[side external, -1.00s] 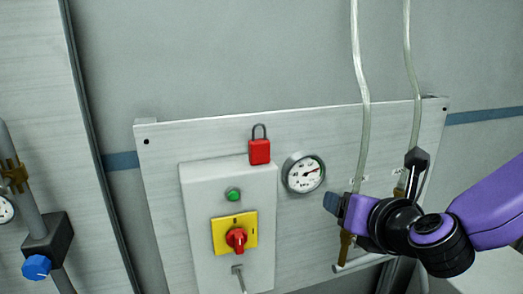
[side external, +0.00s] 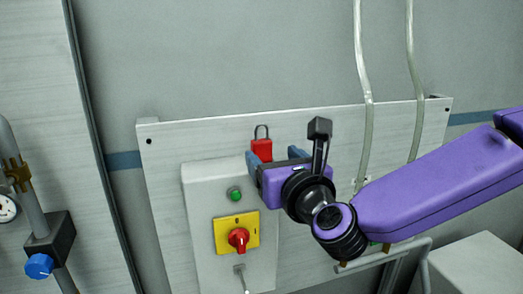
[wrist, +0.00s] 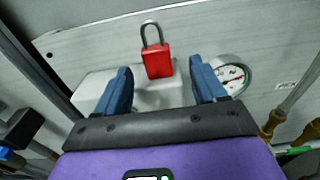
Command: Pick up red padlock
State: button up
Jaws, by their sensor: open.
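The red padlock (side external: 261,149) with a grey shackle stands upright on top of the light grey switch box (side external: 199,215). In the wrist view the padlock (wrist: 158,61) shows beyond and between the two blue fingers. My gripper (side external: 275,157) is open and empty, just in front of the padlock in the side view. Its fingers hide the padlock's lower part there. In the wrist view my gripper (wrist: 163,85) has its fingertips apart on either side of the padlock's lower edge, and they do not appear to touch it.
A round gauge (wrist: 233,75) is close to the right finger. The box front has a green button (side external: 235,194) and a red rotary switch (side external: 238,238) on a yellow plate. Clear hoses (side external: 363,90) hang to the right. The wall above the padlock is bare.

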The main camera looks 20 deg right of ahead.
aim_at(263, 149)
jog(key=w, duration=0.8)
jog(key=shift+a+f, duration=0.15)
jog(key=shift+a, duration=0.05)
jog(key=c, duration=1.1)
